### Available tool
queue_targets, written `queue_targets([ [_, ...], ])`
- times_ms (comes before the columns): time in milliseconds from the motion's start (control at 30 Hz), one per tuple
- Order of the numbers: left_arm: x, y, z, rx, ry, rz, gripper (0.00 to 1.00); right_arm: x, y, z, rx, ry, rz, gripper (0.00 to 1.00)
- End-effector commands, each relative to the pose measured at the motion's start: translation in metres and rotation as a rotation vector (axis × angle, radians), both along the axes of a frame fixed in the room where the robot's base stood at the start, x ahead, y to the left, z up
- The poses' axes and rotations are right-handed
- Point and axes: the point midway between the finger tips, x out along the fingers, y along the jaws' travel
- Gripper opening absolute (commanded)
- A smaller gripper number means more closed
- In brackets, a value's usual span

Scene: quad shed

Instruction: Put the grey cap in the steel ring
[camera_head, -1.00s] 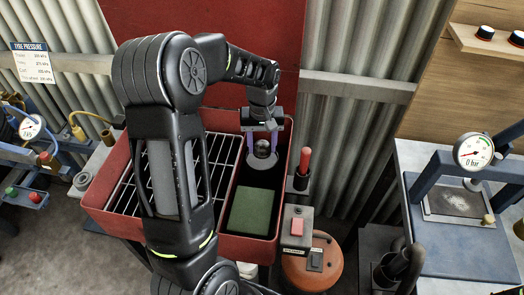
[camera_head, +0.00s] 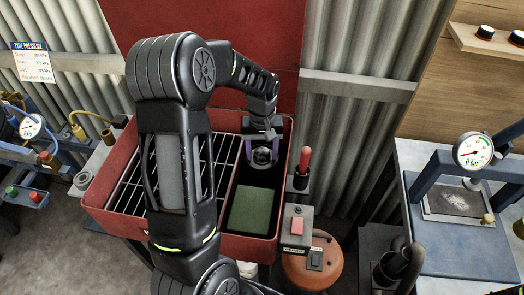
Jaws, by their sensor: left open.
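My left gripper (camera_head: 263,147) reaches down into the right part of the red parts washer. Its two purple fingers are open and spread to either side of the grey cap (camera_head: 262,156). The cap is a small, dark grey round piece with a lighter rim. The steel ring (camera_head: 263,166) shows as a thin grey edge around and below the cap. The cap appears to sit at the ring, but I cannot tell how deep or level it is. My right gripper is out of view.
The red washer's wall (camera_head: 287,160) encloses the gripper. A green pad (camera_head: 251,210) lies in front of the ring, and a wire rack (camera_head: 128,190) is at left. A red-handled tool (camera_head: 304,162) stands just right. A press with a gauge (camera_head: 473,151) is farther right.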

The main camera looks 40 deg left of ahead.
Motion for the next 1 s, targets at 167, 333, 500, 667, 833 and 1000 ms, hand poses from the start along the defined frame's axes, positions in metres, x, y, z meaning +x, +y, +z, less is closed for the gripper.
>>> queue_targets([
  [167, 0.001, 0.0, 0.009, 0.0, -0.001, 0.0, 0.56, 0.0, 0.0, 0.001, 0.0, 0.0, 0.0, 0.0],
  [333, 0.001, 0.0, 0.034, 0.001, -0.004, 0.0, 0.56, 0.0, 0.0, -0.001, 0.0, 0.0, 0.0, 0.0],
  [500, 0.001, 0.0, 0.071, 0.0, -0.005, 0.0, 0.56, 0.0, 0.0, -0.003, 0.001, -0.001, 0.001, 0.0],
  [667, 0.001, 0.0, 0.102, 0.001, -0.004, -0.001, 0.56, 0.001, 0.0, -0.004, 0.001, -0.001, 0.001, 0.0],
  [833, 0.0, 0.0, 0.12, 0.0, -0.001, 0.0, 0.56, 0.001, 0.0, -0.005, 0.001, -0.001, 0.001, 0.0],
  [1000, 0.0, 0.0, 0.123, 0.0, 0.0, 0.0, 0.56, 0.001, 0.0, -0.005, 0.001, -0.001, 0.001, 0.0],
])
